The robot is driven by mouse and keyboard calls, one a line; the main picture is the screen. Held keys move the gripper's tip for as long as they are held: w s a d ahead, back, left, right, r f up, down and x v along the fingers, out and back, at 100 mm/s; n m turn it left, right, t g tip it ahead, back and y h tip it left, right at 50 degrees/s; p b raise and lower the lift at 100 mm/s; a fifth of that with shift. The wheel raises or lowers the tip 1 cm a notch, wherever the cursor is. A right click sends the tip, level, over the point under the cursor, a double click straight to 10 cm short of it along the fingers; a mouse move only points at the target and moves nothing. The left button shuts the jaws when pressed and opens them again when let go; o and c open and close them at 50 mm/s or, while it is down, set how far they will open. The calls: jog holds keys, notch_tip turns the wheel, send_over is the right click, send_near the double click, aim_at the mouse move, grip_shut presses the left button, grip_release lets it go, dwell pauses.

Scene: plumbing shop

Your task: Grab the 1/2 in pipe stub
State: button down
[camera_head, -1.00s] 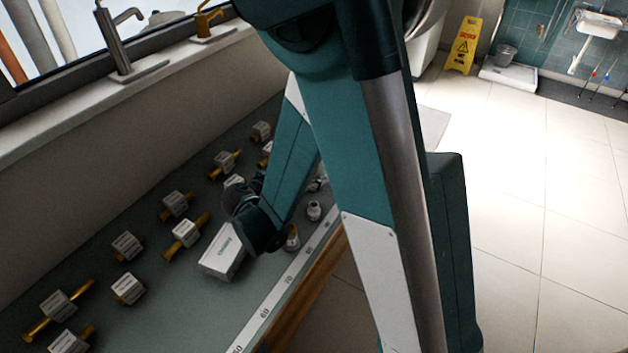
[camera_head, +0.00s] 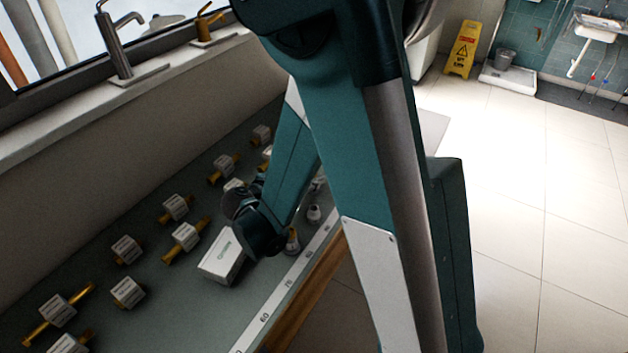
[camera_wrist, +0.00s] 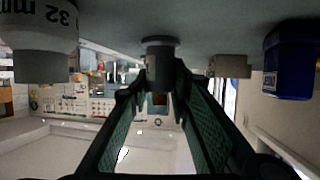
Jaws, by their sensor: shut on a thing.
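In the wrist view, my gripper (camera_wrist: 163,90) is shut on a small dark grey round piece with a wider rim, the pipe stub (camera_wrist: 160,43). The stub is between the fingertips, at the bench surface, which shows along the top of this view. I cannot read a size on it, and cannot tell if it touches the bench.
A large grey fitting marked "32 mm" (camera_wrist: 40,35), a beige piece (camera_wrist: 230,66) and a blue one (camera_wrist: 290,60) flank the gripper. On the bench (camera_head: 185,300) stand a white box (camera_head: 222,255), brass fittings with white tags (camera_head: 186,237) and small grey fittings (camera_head: 314,214).

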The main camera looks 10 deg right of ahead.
jog(key=shift+r, duration=0.15)
jog(key=shift+r+p, duration=1.3)
jog(key=shift+r, duration=3.6)
jog(key=shift+w+d, duration=0.1)
